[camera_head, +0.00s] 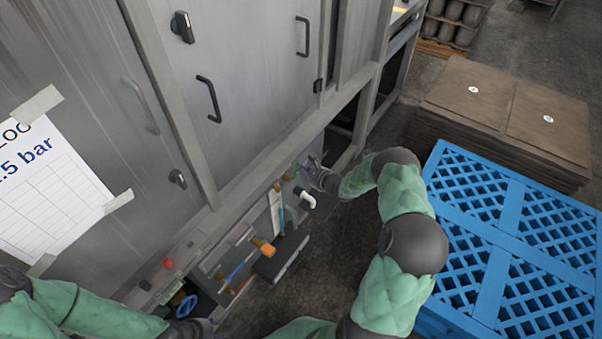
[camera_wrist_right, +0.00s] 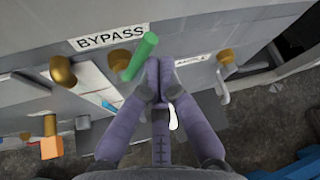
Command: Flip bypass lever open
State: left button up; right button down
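The green bypass lever (camera_wrist_right: 140,56) sits on a brass valve under the BYPASS label (camera_wrist_right: 109,36) in the right wrist view. It slants up to the right. In the head view only a small bit of green (camera_head: 296,172) shows at the low panel. My right gripper (camera_wrist_right: 160,68) has its fingertips together, just right of the lever; whether they touch it I cannot tell. Nothing shows between them. In the head view my right gripper (camera_head: 314,172) reaches the panel's far end. My left gripper (camera_head: 192,328) is dark and mostly cut off at the bottom edge.
A second brass valve (camera_wrist_right: 226,57) with a pale handle is right of the lever. An orange-handled valve (camera_head: 264,247) sits nearer on the panel. A blue pallet (camera_head: 471,283) stands right of my right arm, with stacked brown boards (camera_head: 520,105) behind. Cabinet doors rise above the panel.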

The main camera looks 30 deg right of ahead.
pick_arm(q)
jog(key=shift+r+p, duration=0.3)
jog(key=shift+r, duration=0.05)
pick_arm(e)
jog(key=shift+s+a+r, duration=0.2)
jog(key=shift+a+r, duration=0.1)
jog(key=shift+a, duration=0.25)
jog(key=shift+s+a+r, duration=0.2)
jog(key=shift+a+r, duration=0.05)
jog(key=shift+a, duration=0.25)
pick_arm(q)
jog(key=shift+w+d+r+p, duration=0.3)
jog(key=shift+r+p, duration=0.25)
jog(key=shift+w+d+r+p, duration=0.25)
jog(key=shift+d+r+p, duration=0.05)
jog(key=shift+r+p, duration=0.25)
pick_arm(e)
jog(key=s+d, duration=0.2)
jog(key=s, duration=0.7)
jog(key=shift+d, duration=0.35)
jog(key=shift+s, duration=0.1)
